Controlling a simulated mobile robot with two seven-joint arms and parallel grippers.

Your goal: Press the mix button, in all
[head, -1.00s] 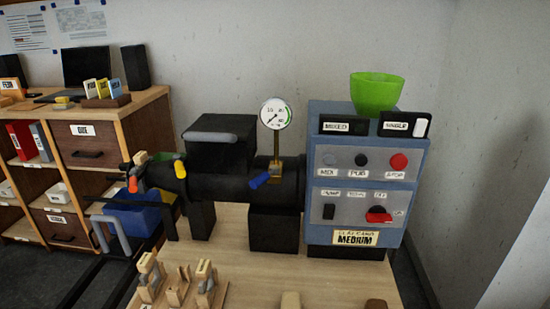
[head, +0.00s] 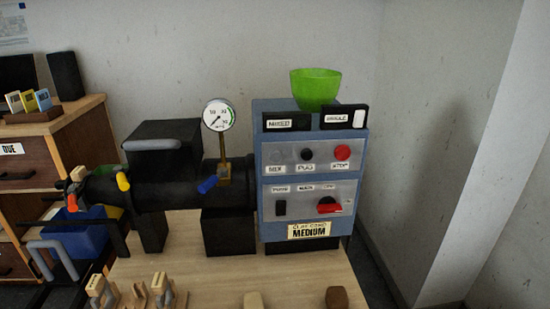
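The blue control box (head: 262,225) stands at the right end of a black machine (head: 180,190). On its upper grey panel sits a grey button (head: 275,155) above a label that appears to read MIX. Beside it are a black button (head: 307,154) labelled PUG and a red button (head: 342,152) labelled STOP. The grey button blends with the panel, so I cannot tell whether it is pressed. Nothing covers the panel. Neither of my grippers is in view.
A lower panel holds a black switch (head: 281,208) and a red rotary handle (head: 329,206). A green bowl (head: 315,88) sits on top. A gauge (head: 218,115) rises from the machine. Wooden tools (head: 158,290) lie on the table (head: 215,285). Floor shows at right.

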